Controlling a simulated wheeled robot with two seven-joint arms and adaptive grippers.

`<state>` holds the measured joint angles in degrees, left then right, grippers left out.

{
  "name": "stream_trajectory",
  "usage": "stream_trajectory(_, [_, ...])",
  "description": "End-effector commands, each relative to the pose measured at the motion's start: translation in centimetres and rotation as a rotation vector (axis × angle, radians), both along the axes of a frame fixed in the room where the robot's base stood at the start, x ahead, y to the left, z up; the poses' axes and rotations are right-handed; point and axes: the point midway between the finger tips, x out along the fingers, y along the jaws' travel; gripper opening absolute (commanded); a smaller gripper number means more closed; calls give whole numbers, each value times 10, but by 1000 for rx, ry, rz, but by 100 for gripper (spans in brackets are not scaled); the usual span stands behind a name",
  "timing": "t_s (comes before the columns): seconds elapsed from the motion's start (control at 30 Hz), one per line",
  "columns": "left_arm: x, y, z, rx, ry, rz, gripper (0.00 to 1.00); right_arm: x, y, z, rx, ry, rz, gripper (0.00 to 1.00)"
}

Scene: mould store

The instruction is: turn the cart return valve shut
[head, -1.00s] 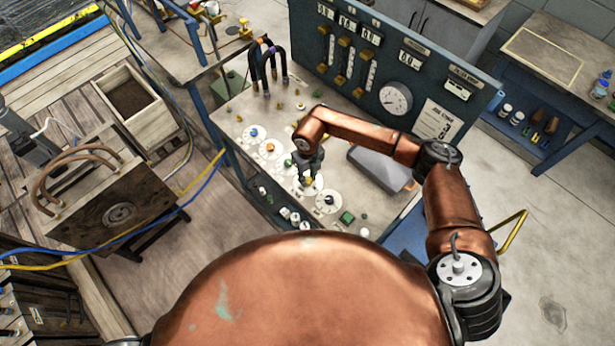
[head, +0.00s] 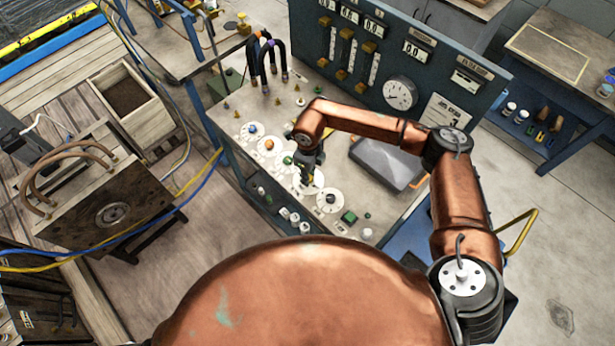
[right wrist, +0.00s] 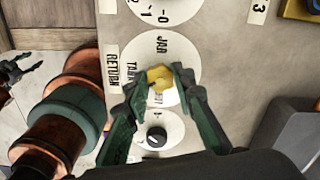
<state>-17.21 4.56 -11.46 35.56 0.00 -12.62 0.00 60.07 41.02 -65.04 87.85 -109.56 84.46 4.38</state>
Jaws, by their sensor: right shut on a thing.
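The cart return valve shows in the right wrist view as a yellow handle (right wrist: 160,77) on a round white dial (right wrist: 182,60). The dial's lettering is partly covered; "JAR" shows above the handle, and a "RETURN" label (right wrist: 112,70) is at its left. My right gripper (right wrist: 156,78) has its green fingers closed on the handle from both sides. In the head view the right gripper (head: 306,176) reaches down onto the dial, hiding most of the handle. A dark claw, apparently my left gripper (right wrist: 18,70), shows at the wrist view's left edge, too small to judge.
A black knob (right wrist: 156,136) sits on a neighbouring dial; other dials with blue and orange knobs line the bench top (head: 232,112). A grey case (head: 385,162) lies right of the gripper. A gauge panel (head: 440,85) stands behind. Hoses rise at the bench's far left corner.

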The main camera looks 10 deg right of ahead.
Motion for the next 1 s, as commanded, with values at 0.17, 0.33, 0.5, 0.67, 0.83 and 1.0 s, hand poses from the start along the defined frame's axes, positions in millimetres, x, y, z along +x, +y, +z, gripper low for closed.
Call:
stream_trajectory(0.17, [-4, 0, -21, 0, 6, 0, 40, 0, 0, -5, -2, 1, 168, 0])
stream_trajectory(0.33, [-7, 0, -37, 0, 12, 0, 40, 0, 0, -4, -1, 2, 329, 0])
stream_trajectory(0.5, [-11, 0, -52, 0, 18, 0, 40, -1, 0, -4, -1, 3, 490, 0])
stream_trajectory(0.67, [-14, 0, -65, 0, 24, 0, 40, -1, 0, -4, -1, 3, 643, 0])
stream_trajectory(0.83, [-18, 0, -78, 0, 30, 0, 40, -1, 0, -4, -1, 3, 792, 0])
stream_trajectory(1.0, [-21, 0, -89, 0, 35, 0, 40, -2, 0, -4, 1, 4, 921, 0])
